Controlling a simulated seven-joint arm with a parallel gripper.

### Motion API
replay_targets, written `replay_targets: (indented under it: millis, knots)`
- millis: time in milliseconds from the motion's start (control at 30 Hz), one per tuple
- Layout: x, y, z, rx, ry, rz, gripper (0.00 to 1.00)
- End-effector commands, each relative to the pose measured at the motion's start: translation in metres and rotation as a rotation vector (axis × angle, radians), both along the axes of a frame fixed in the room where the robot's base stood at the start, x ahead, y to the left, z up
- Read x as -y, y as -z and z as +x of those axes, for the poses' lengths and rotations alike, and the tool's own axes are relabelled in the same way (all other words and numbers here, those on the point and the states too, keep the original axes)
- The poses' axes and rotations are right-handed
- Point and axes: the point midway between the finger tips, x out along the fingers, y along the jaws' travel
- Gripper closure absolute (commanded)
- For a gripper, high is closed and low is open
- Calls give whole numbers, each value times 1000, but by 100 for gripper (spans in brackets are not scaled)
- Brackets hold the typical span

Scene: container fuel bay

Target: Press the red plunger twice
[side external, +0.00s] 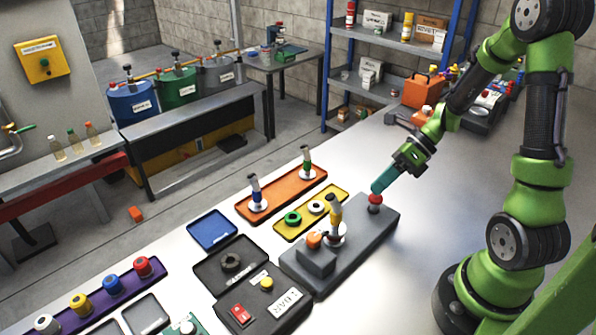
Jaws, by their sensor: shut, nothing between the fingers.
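The red plunger (375,198) is a small red knob on a dark stem. It stands at the far right end of a long grey block (352,240) on the white table. My gripper (378,187) reaches down from the right, tilted, with its teal fingers shut and empty. The fingertips are right at the top of the red knob. From this view I cannot tell whether they touch it or how far the plunger is pushed down.
An orange tray (285,196), a yellow tray (318,222) and a black box (262,303) lie to the left. The table right of the block is clear.

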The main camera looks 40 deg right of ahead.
Motion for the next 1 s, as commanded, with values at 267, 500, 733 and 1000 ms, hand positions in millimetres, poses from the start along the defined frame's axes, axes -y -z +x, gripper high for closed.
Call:
replay_targets:
  millis: [267, 500, 733, 1000]
  knots:
    - [0, 1, 0, 0, 0, 0, 100]
    - [0, 4, 0, 1, 1, 0, 100]
    - [0, 7, 0, 1, 0, 1, 100]
    - [0, 10, 0, 0, 0, 0, 100]
